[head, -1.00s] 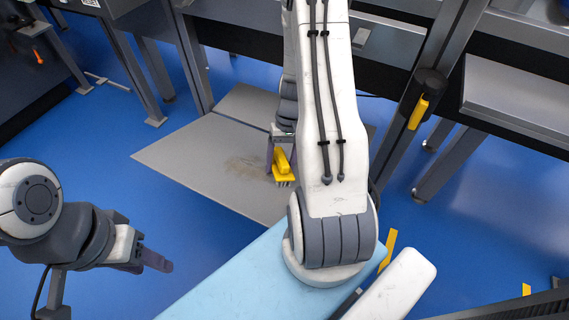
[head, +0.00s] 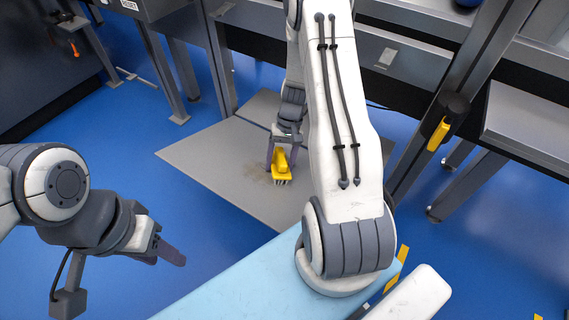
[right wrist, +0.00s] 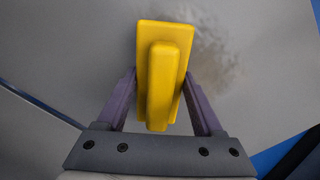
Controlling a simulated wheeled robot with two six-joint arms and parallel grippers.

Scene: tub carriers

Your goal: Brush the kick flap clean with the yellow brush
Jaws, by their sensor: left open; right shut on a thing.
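The kick flap (head: 215,165) is a grey plate lying low over the blue floor in the head view. A brownish dirt patch (right wrist: 215,50) shows on it in the right wrist view, just right of the brush; in the head view my right gripper and the brush partly cover it. The yellow brush (head: 282,165) is in my right gripper (head: 283,150), bristles down at the flap. In the right wrist view the two fingers sit on either side of the brush (right wrist: 165,80). Whether the bristles touch the plate I cannot tell. My left gripper (head: 165,250) is open and empty at the left.
Grey machine legs (head: 168,80) stand behind and left of the flap. A dark post with a yellow handle (head: 438,134) and a grey bench (head: 530,125) stand at the right. Blue floor (head: 120,180) is free left of the flap.

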